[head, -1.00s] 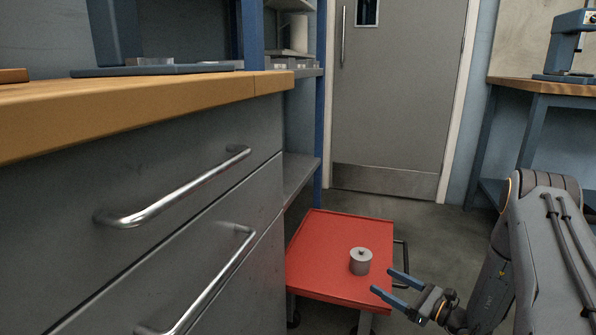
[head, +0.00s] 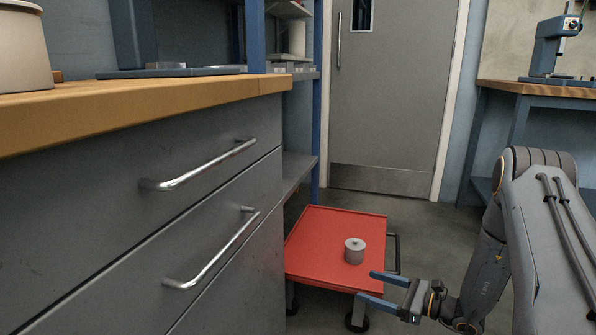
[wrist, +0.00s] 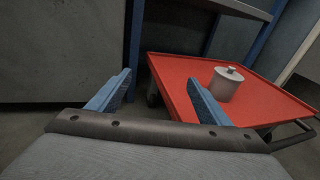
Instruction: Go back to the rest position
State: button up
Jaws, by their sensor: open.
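My gripper (head: 373,287) is open and empty, with its two blue fingers apart. In the head view it is at the lower right, in front of the near right corner of a red cart (head: 318,240). A grey cylinder with a small knob on top (head: 354,251) stands upright on the cart, beyond the fingers and apart from them. The wrist view shows both fingers (wrist: 158,95) with nothing between them. The grey cylinder (wrist: 226,84) stands on the red cart (wrist: 180,70) past the right finger.
A grey drawer cabinet with a wooden top (head: 180,110) fills the left. A pale round container (head: 22,55) stands on its top. A closed grey door (head: 390,90) is at the back. A workbench (head: 535,88) stands at the right. Bare floor (head: 430,225) lies right of the cart.

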jog(key=s+a+r+n+g+h, duration=0.25)
jog(key=s+a+n+g, duration=0.2)
jog(key=s, duration=0.25)
jog(key=s+a+r+n+g+h, duration=0.1)
jog(key=s+a+r+n+g, duration=0.3)
jog(key=s+n+g, duration=0.15)
jog(key=s+d+r+n+t+h, duration=0.3)
jog(key=s+d+r+n+h, duration=0.2)
jog(key=s+r+n+h, duration=0.8)
jog(key=s+a+r+n+g+y+p, duration=0.15)
jog(key=s+a+r+n, duration=0.25)
jog(key=s+a, duration=0.45)
jog(key=s+a+r+n+g+y+p, duration=0.1)
jog(key=s+a+r+n+y, duration=0.35)
jog(key=a, duration=0.75)
jog(key=d+r+m+h+p, duration=0.1)
jog(key=d+r+m+p, duration=0.1)
jog(key=d+r+p, duration=0.5)
jog(key=s+d+r+m+h+p, duration=0.1)
jog(key=d+r+m+p, duration=0.1)
jog(key=d+r+p, duration=0.5)
jog(key=d+r+m+h+p, duration=0.1)
jog(key=d+r+m+p, duration=0.2)
jog(key=r+p, duration=1.2)
jog(key=d+p, duration=0.3)
jog(key=p, duration=0.5)
jog(key=shift+s+d+p, duration=0.25)
jog(key=shift+d+p, duration=0.05)
jog(key=shift+d, duration=0.1)
